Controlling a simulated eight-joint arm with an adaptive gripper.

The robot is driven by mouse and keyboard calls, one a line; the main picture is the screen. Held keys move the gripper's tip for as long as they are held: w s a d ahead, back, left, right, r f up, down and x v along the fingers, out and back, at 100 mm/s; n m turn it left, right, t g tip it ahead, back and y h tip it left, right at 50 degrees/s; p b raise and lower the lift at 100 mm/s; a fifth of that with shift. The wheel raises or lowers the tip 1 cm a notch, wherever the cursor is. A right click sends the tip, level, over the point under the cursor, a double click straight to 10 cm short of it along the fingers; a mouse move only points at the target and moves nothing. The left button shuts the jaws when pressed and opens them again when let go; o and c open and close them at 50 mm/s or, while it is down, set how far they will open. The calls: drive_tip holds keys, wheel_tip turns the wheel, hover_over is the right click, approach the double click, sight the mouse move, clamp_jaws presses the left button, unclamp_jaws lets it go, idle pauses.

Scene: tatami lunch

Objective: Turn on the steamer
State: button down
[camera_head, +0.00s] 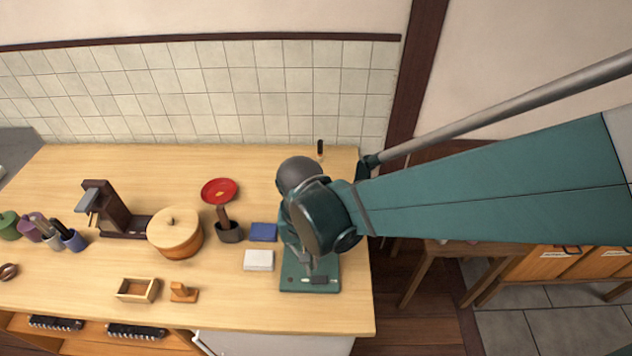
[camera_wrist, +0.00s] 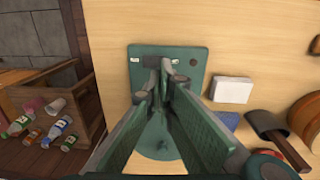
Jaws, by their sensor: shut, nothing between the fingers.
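A flat teal panel (camera_head: 295,287) lies at the counter's right front end. It carries a dark switch (camera_head: 319,280) between small white labels, and a small dark round button. The panel (camera_wrist: 190,60) also shows in the wrist view, with the switch (camera_wrist: 151,61) by the fingertips. My gripper (camera_head: 308,266) is shut and empty, pointing down over the panel; in the wrist view my gripper (camera_wrist: 160,66) hides part of it. I cannot tell whether the fingertips touch the switch. A round lidded wooden vessel (camera_head: 174,240), possibly the steamer, stands to the left.
A white block (camera_head: 259,260) and a blue block (camera_head: 263,232) lie just left of the panel. A dark mortar (camera_head: 229,232) and a red dish (camera_head: 220,191) stand further left. A crate with bottles (camera_wrist: 70,110) is beside the counter.

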sight(322, 279)
drive_tip(key=shift+a+r+p, duration=0.2)
drive_tip(key=shift+r, duration=1.25)
drive_tip(key=shift+a+r+p, duration=0.2)
drive_tip(key=shift+r, duration=1.25)
drive_tip(key=shift+d+r+h+b, duration=0.2)
drive_tip(key=shift+d+h+b, duration=0.2)
drive_tip(key=shift+d+b, duration=0.25)
drive_tip(key=shift+f, duration=0.1)
drive_tip(key=shift+d+f+b, duration=0.3)
drive_tip(key=shift+f+b, duration=0.15)
drive_tip(key=shift+f, duration=1.85)
drive_tip(key=shift+d+f+b, duration=0.3)
drive_tip(key=shift+f+b, duration=0.15)
drive_tip(key=shift+f, duration=1.8)
drive_tip(key=shift+d+f+b, duration=0.3)
drive_tip(key=shift+f+b, duration=0.15)
drive_tip(key=shift+f, duration=1.85)
